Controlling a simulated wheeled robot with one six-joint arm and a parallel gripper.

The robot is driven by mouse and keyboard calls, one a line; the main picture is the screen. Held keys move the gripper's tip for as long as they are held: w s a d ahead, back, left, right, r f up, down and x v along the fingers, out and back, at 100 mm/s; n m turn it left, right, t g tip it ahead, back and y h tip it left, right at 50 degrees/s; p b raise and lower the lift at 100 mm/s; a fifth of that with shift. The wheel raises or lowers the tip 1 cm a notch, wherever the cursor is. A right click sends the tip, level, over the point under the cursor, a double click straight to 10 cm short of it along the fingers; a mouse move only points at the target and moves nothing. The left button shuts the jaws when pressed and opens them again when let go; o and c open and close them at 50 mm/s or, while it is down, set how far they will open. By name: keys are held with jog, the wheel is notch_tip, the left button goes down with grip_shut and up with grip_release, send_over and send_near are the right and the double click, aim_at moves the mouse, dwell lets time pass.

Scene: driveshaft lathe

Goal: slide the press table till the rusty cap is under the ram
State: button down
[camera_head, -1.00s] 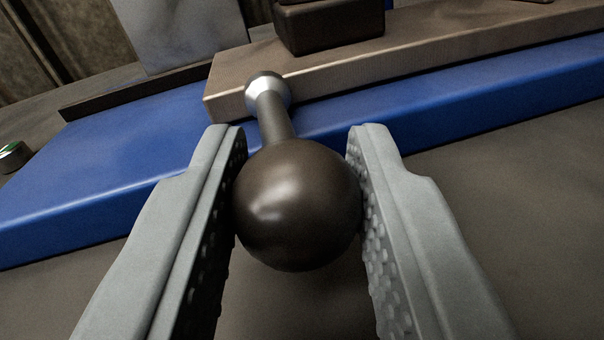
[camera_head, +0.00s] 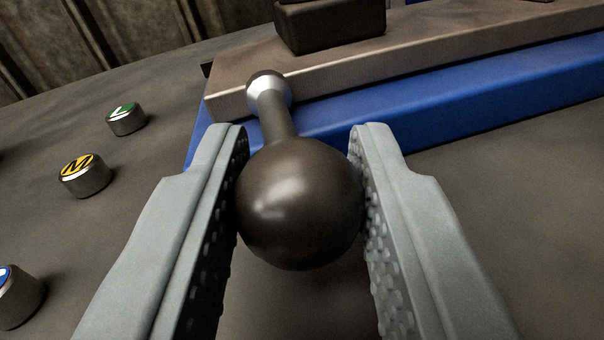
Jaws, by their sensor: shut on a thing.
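The press table (camera_head: 440,57) is a long tan-brown slab lying on a blue base. A dark round knob (camera_head: 298,205) on a short rod with a pale metal collar sticks out from its front side near the left end. My gripper (camera_head: 298,140) is shut on this knob, with one pad on each side. A dark block (camera_head: 330,30) stands on the table, cut off by the top edge. I cannot make out the rusty cap or the ram in this view.
The table runs along the blue base (camera_head: 400,120), whose left end shows close to the table's left end. Small metal caps with green (camera_head: 127,118), yellow (camera_head: 82,173) and blue (camera_head: 14,295) tops stand at left on the grey-brown surface.

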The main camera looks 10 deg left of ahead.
jog(key=shift+a, duration=0.15)
jog(key=c, duration=1.1)
grip_release()
jog(key=shift+s+a, duration=0.15)
jog(key=shift+a, duration=0.05)
jog(key=shift+c, duration=0.2)
jog(key=s+d, duration=0.1)
jog(key=s, duration=1.6)
jog(key=shift+s+d, duration=0.15)
jog(key=shift+d, duration=0.15)
